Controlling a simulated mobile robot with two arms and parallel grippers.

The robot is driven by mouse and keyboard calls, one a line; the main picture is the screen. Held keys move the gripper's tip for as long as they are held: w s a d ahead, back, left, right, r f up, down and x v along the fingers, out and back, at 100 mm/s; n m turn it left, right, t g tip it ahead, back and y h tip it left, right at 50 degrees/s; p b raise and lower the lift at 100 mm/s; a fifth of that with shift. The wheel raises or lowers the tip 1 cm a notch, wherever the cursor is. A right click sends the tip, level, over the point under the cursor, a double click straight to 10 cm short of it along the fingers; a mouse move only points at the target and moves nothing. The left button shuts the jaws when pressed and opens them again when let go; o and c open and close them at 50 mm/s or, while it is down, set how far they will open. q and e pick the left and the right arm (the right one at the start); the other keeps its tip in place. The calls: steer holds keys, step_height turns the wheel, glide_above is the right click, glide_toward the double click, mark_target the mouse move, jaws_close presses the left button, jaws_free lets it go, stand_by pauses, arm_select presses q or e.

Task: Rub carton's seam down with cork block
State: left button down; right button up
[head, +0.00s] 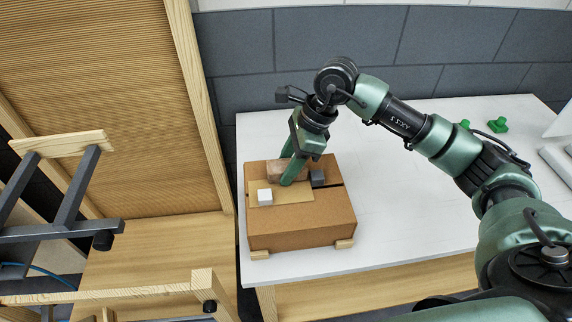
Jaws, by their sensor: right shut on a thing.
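The brown carton (305,225) sits on the white table, raised on small wooden strips. A dark line, apparently its seam, runs across the top to the right edge, partly hidden by my gripper and the things lying there. My right gripper (290,181) reaches down onto the carton's top. It is shut on a brownish block, apparently the cork block (276,168), at the back of the top; the fingers hide part of it. Whether the block touches the carton is hard to tell. My left gripper is out of view.
On the carton's top lie a lighter tan sheet (295,195), a small white block (264,197) and a dark grey block (318,178). Green pieces (497,125) are at the table's back right. The white table (400,220) is clear right of the carton. Wooden frames stand left.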

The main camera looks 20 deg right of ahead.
steer(key=shift+r, duration=0.1)
steer(key=shift+r+p, duration=1.8)
steer(key=shift+r, duration=1.7)
